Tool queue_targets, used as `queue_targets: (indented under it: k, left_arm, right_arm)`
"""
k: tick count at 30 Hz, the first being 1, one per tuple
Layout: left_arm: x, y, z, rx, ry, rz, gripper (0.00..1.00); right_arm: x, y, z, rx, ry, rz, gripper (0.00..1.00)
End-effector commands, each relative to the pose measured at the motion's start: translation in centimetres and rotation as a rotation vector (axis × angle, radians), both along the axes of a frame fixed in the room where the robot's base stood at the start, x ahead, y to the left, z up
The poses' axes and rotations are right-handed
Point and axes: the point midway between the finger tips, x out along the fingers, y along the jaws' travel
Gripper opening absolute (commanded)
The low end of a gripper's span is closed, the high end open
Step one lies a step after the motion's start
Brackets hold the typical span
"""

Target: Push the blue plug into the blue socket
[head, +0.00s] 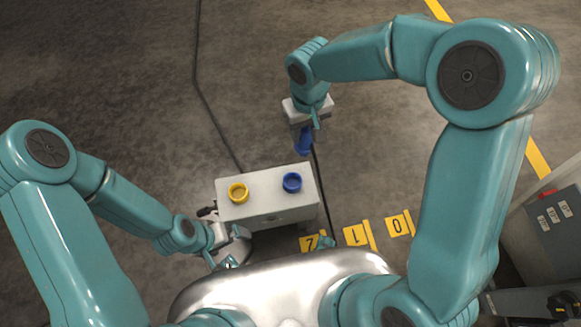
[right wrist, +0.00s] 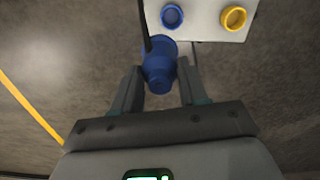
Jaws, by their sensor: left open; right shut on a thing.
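The blue plug (head: 302,142) hangs below my right gripper (head: 308,124), which is shut on it. In the right wrist view the plug (right wrist: 160,66) sits between the two fingers. The blue socket (head: 292,182) is a round ring on the right part of a pale box's top. In the head view the plug is beyond the socket and apart from it. The blue socket also shows in the right wrist view (right wrist: 172,16), past the plug. My left gripper (head: 230,247) is open at the box's near left corner; whether it touches the box is unclear.
The pale box (head: 265,205) also bears a yellow socket (head: 238,192) left of the blue one. A black fitting (head: 206,211) sticks out on its left. A dark cable (head: 213,118) runs along the floor. Yellow number markings (head: 356,235) lie to the right. A grey control cabinet (head: 555,225) stands far right.

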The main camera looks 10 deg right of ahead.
Motion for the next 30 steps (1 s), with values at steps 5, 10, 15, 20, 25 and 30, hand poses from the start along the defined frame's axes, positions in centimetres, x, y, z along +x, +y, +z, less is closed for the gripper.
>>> queue_targets:
  k: [5, 10, 15, 20, 25, 30]
  left_arm:
    - [0.0, 0.0, -6.2, 0.0, 0.0, -0.001, 1.0]
    - [0.0, 0.0, -7.4, 0.0, -0.001, -0.001, 1.0]
    - [0.0, 0.0, -7.5, 0.0, -0.001, -0.001, 1.0]
    - [0.0, 0.0, -8.1, 0.0, -0.001, -0.001, 1.0]
    - [0.0, 0.0, -9.0, 0.0, -0.001, -0.001, 1.0]
    - [0.0, 0.0, -9.9, 0.0, -0.001, -0.001, 1.0]
  right_arm:
    - [-0.7, 2.0, -7.1, 0.0, 0.0, 0.055, 0.16]
    - [-1.0, 2.8, -8.7, 0.001, 0.0, 0.075, 0.16]
    - [-1.1, 3.0, -8.9, 0.001, 0.0, 0.078, 0.16]
    - [-1.0, 3.0, -9.7, 0.001, 0.0, 0.079, 0.16]
    - [-1.0, 3.1, -10.8, 0.001, 0.0, 0.08, 0.16]
    - [-1.0, 3.1, -12.0, 0.001, 0.001, 0.08, 0.16]
